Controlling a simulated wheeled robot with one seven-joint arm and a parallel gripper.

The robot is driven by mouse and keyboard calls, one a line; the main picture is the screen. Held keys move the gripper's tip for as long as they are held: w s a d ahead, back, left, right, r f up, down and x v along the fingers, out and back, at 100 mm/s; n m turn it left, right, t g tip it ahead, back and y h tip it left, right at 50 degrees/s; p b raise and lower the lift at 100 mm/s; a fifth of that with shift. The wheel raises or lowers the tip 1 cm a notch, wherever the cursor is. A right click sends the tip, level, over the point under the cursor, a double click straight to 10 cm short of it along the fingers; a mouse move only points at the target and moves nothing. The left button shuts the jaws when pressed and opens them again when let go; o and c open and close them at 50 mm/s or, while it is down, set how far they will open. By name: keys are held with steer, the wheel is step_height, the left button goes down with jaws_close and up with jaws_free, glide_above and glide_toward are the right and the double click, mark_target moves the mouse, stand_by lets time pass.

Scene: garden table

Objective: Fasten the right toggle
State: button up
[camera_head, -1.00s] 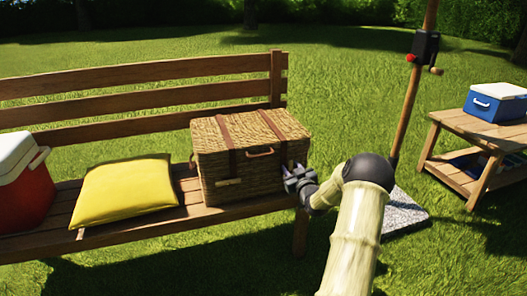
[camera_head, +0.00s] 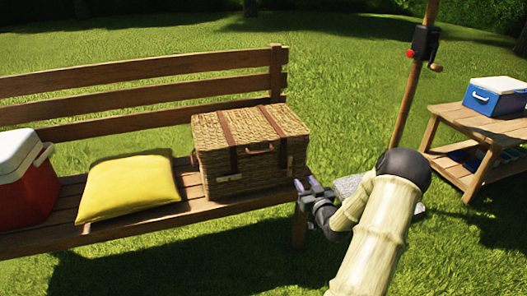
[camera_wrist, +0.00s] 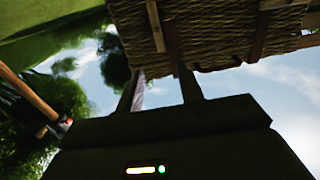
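The wicker basket (camera_head: 240,166) sits closed-looking on the bench, with two brown straps over its lid and a brown front handle (camera_head: 261,150). A pale toggle (camera_head: 229,178) lies across the left strap's lower end. The right strap (camera_head: 282,155) runs down the front; its toggle is too small to make out clearly in the head view. My gripper (camera_head: 307,187) is right of and below the basket's front right corner, apart from it. A pale bar (camera_wrist: 155,25) there may be the right toggle.
A yellow cushion (camera_head: 126,187) and a red and white cooler (camera_head: 24,178) are left of the basket on the bench (camera_head: 140,221). A wooden pole (camera_head: 412,90) with a crank stands at right. A blue cooler (camera_head: 495,97) is on a side table (camera_head: 480,125). Open grass lies in front.

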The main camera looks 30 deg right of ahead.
steer(key=p+v, duration=0.1)
steer(key=v, duration=0.5)
steer(key=w+a+r+n+g+y+p, duration=0.3)
steer(key=a+r+g+p, duration=0.4)
steer(key=a+r+p, duration=0.9)
step_height(320, 180, up, 3)
steer(key=w+p, duration=0.1)
steer(key=p, duration=0.2)
steer(key=shift+a+g, duration=0.25)
steer(key=shift+g, duration=0.15)
steer(key=shift+w+r, duration=0.1)
steer(key=shift+r, duration=0.05)
steer(key=s+a+r+g, duration=0.2)
steer(key=s+a+g, duration=0.1)
steer(key=s+a, duration=0.5)
steer(key=s+a+r+g+y, duration=0.1)
steer(key=s+a+r+g, duration=0.2)
steer(key=s+a, duration=0.4)
steer(key=a+g, duration=0.1)
steer(key=a, duration=0.2)
steer(key=shift+s+a+r, duration=0.25)
steer(key=shift+s+r, duration=0.05)
steer(key=shift+s, duration=0.1)
steer(key=shift+d, duration=0.1)
